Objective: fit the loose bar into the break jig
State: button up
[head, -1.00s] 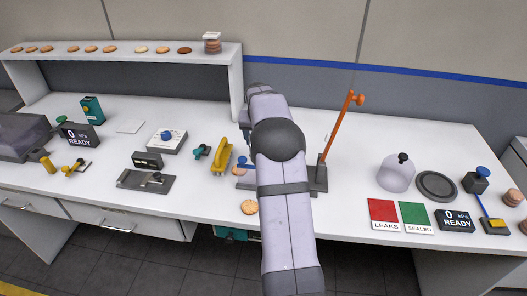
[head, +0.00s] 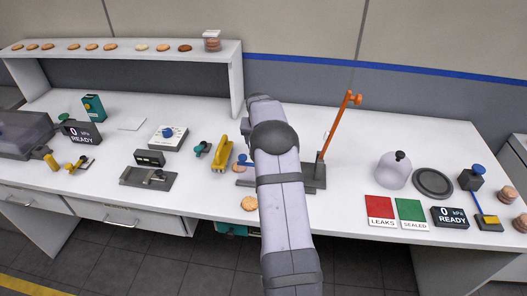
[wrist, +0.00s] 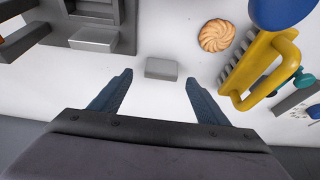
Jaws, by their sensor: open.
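The loose bar, a small light-grey block (wrist: 161,69), lies flat on the white table in the wrist view. My gripper (wrist: 157,82) is open and empty, with one blue-grey finger to each side of the bar's position and the bar just beyond the fingertips, apart from them. The break jig (wrist: 127,22) is a dark grey fixture at the upper left of the wrist view, with a lighter grey block (wrist: 93,39) at its edge. In the head view the jig's dark base (head: 315,178) and orange lever (head: 337,130) show right of my arm. My arm hides the loose bar and gripper there.
A biscuit (wrist: 216,35) lies near the bar. A yellow toothed tool (wrist: 262,65) stands to the right in the wrist view, with a blue round part (wrist: 285,8) above it. The table around the bar is clear. Red (head: 380,208) and green pads (head: 411,211) lie further right.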

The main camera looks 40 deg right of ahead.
jog(key=shift+p+x, duration=0.6)
jog(key=shift+x, duration=0.95)
jog(key=shift+w, duration=0.15)
jog(key=shift+c, duration=0.6)
jog(key=shift+r, duration=0.1)
jog(key=c, duration=1.1)
notch_tip(320, 180, up, 10)
jog(key=b, duration=0.3)
